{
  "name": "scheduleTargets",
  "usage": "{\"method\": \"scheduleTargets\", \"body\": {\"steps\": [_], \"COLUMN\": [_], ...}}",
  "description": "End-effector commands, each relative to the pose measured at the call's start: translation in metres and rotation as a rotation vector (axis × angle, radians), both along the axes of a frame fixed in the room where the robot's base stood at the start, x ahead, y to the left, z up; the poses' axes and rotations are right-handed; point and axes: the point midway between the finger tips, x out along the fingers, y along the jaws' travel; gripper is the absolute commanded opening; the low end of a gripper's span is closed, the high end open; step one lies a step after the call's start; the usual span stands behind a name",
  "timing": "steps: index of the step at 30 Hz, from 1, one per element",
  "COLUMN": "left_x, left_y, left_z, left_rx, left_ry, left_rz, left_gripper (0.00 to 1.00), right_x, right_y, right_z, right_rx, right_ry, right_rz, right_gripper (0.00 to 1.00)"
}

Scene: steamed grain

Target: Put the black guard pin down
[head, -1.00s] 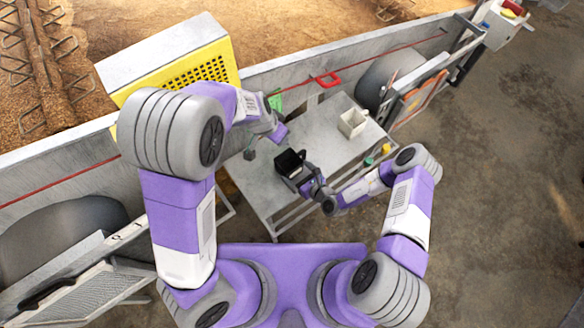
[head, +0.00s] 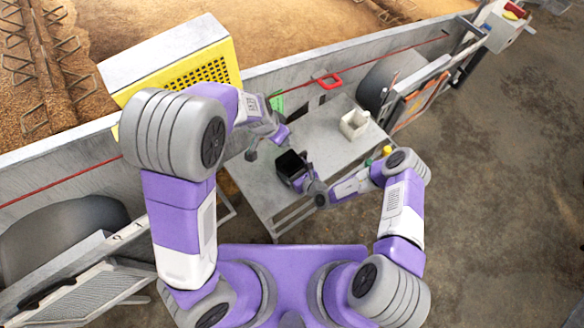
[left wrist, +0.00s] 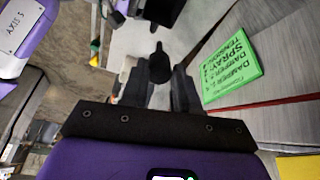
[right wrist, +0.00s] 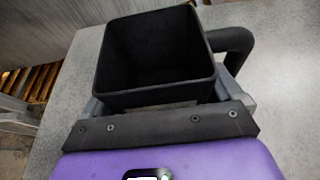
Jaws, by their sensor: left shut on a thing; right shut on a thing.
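The black guard pin (left wrist: 159,66) is between the dark fingers of my left gripper (left wrist: 160,80) in the left wrist view, its rounded tip pointing up the picture. It is clear of the fingertips at that end; its lower part is hidden between them. In the head view my left gripper (head: 281,134) is above the table near the wall, and the pin cannot be made out. My right gripper (head: 301,180) is shut on a black square-mouthed container (head: 291,163). The container fills the right wrist view (right wrist: 155,55), looks empty and has a curved handle at right.
The grey table (head: 325,140) is bare between the container and a white open box (head: 354,124). Small green and yellow items (head: 386,151) lie at its right edge. A green sign (left wrist: 230,70) is by the wall. A red handle (head: 329,81) is on the wall.

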Motion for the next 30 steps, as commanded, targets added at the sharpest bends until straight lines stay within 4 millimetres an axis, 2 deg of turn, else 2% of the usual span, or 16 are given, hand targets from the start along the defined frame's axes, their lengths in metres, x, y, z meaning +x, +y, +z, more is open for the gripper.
{"method": "scheduleTargets", "body": {"steps": [7, 16, 23, 30], "left_x": [0.015, 0.040, 0.044, 0.043], "left_y": [-0.013, -0.037, -0.044, -0.044], "left_z": [-0.015, -0.062, -0.085, -0.128], "left_rx": [0.050, 0.154, 0.184, 0.186], "left_ry": [0.055, 0.224, 0.294, 0.302], "left_rz": [0.038, 0.188, 0.254, 0.260], "left_gripper": [0.00, 0.00, 0.00, 0.00], "right_x": [0.000, 0.000, 0.000, 0.000], "right_y": [0.000, 0.000, 0.000, 0.000], "right_z": [0.000, 0.000, 0.000, 0.000], "right_rx": [-0.001, -0.001, -0.001, -0.001], "right_ry": [-0.001, -0.001, -0.001, -0.001], "right_rz": [0.000, 0.000, 0.000, 0.000], "right_gripper": [0.60, 0.60, 0.60, 0.60]}}
